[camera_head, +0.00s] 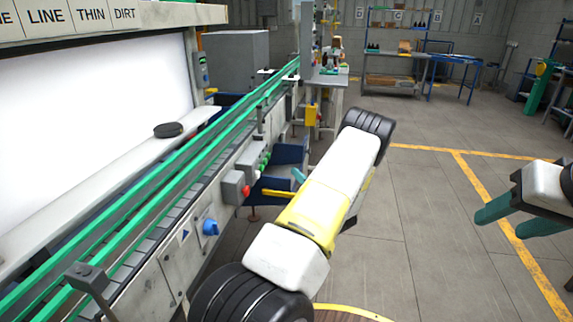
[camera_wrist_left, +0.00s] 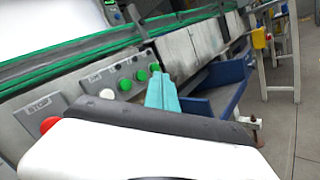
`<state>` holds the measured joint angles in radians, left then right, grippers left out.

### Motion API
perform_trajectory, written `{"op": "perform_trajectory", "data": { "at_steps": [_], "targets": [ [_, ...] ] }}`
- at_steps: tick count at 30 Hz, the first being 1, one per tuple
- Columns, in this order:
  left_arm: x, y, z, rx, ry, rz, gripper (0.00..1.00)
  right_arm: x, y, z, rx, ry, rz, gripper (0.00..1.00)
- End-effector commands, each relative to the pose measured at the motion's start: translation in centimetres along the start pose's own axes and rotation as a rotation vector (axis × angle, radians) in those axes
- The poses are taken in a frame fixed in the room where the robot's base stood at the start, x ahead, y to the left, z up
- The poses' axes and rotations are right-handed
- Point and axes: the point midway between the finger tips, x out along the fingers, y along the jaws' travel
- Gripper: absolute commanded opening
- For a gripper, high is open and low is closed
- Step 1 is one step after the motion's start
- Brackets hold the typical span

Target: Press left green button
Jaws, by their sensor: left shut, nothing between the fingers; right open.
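The grey control panel on the conveyor's side carries several green buttons. In the left wrist view the left green button (camera_wrist_left: 125,85) is beside two more to its right, the middle green button (camera_wrist_left: 141,75) and the right green button (camera_wrist_left: 155,68). In the head view the green buttons (camera_head: 265,160) look small. My left gripper (camera_wrist_left: 158,76) is shut and empty, its teal fingertips just below the right green button in the picture; I cannot tell whether they touch the panel. It also shows in the head view (camera_head: 299,175). My right gripper (camera_head: 483,222) is open and empty at the right.
A red stop button (camera_head: 245,190) and a white button (camera_wrist_left: 107,94) are left of the green ones. A blue knob (camera_head: 210,227) is on the conveyor's side. A yellow bar (camera_head: 277,193) juts out below the panel. Open floor (camera_head: 420,200) lies to the right.

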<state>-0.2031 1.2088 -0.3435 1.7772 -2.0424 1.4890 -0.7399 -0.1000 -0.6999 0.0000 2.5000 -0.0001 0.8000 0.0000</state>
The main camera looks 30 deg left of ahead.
Motion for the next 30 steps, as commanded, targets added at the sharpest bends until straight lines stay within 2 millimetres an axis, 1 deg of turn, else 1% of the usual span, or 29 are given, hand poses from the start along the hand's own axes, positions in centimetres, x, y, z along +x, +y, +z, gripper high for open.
{"op": "perform_trajectory", "data": {
  "at_steps": [7, 11, 24, 30],
  "targets": [
    [0.1, 0.1, -0.1, -0.002, 0.003, 0.001, 0.00, 0.0, 0.0, 0.0, 0.000, 0.000, 0.000, 0.50],
    [0.6, 0.5, -0.5, -0.001, 0.005, 0.003, 0.00, 0.0, 0.0, 0.0, 0.000, 0.000, 0.000, 0.50],
    [4.6, 3.5, -3.4, -0.002, 0.005, 0.004, 0.00, 0.0, 0.0, 0.0, 0.000, 0.000, 0.000, 0.50],
    [5.8, 4.3, -4.3, -0.002, 0.004, 0.003, 0.00, 0.0, 0.0, 0.0, 0.000, 0.000, 0.000, 0.50]
  ]
}}
